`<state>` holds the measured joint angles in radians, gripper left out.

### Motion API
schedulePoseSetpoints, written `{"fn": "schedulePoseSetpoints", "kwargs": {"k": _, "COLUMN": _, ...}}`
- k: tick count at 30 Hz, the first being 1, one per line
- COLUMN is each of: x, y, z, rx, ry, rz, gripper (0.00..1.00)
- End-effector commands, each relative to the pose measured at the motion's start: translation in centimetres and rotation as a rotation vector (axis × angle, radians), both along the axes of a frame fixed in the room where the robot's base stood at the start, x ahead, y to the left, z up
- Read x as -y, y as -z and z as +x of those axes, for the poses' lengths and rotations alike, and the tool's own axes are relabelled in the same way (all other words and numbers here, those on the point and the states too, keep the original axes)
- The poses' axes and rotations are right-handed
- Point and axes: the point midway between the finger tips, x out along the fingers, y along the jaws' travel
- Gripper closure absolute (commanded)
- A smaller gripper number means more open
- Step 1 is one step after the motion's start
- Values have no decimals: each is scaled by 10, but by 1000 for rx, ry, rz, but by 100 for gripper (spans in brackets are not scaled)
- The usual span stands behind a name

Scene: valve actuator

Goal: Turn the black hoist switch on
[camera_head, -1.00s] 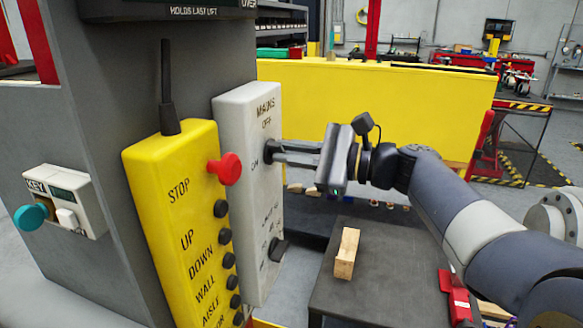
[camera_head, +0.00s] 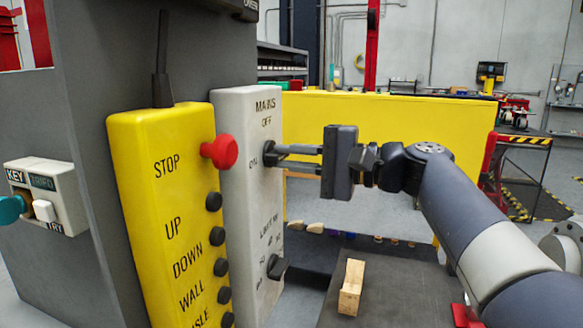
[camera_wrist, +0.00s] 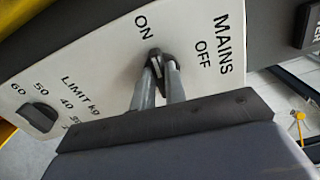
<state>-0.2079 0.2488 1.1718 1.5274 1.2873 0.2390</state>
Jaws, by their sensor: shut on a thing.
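The black mains switch (camera_head: 267,154) is a knob on the white panel (camera_head: 240,215), with the labels MAINS, OFF and ON beside it. It also shows in the wrist view (camera_wrist: 155,54), between the ON and OFF labels. My gripper (camera_head: 272,153) reaches it from the right, with both fingers nearly level. In the wrist view my gripper's fingertips (camera_wrist: 161,64) are closed on the knob, which partly hides it. I cannot tell exactly which label the knob points to.
A yellow pendant (camera_head: 165,200) with a red stop button (camera_head: 220,151) and several black buttons stands close on the left. A black limit knob (camera_head: 277,268) is lower on the white panel. A wooden block (camera_head: 351,287) lies on a dark surface below my arm.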

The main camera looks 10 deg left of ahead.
Motion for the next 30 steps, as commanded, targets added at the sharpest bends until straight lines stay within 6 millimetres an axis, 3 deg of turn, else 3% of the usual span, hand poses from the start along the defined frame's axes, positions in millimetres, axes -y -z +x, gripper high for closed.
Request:
{"fn": "schedulePoseSetpoints", "kwargs": {"k": 20, "x": 0, "y": 2, "z": 0, "rx": 60, "ry": -1, "rz": -8, "gripper": 100}}
{"fn": "schedulePoseSetpoints", "kwargs": {"k": 21, "x": 0, "y": 2, "z": 0, "rx": 60, "ry": -1, "rz": -8, "gripper": 86}}
{"fn": "schedulePoseSetpoints", "kwargs": {"k": 28, "x": 0, "y": 1, "z": 0, "rx": 60, "ry": -1, "rz": -7, "gripper": 67}}
{"fn": "schedulePoseSetpoints", "kwargs": {"k": 30, "x": 0, "y": 1, "z": 0, "rx": 60, "ry": -1, "rz": -6, "gripper": 65}}
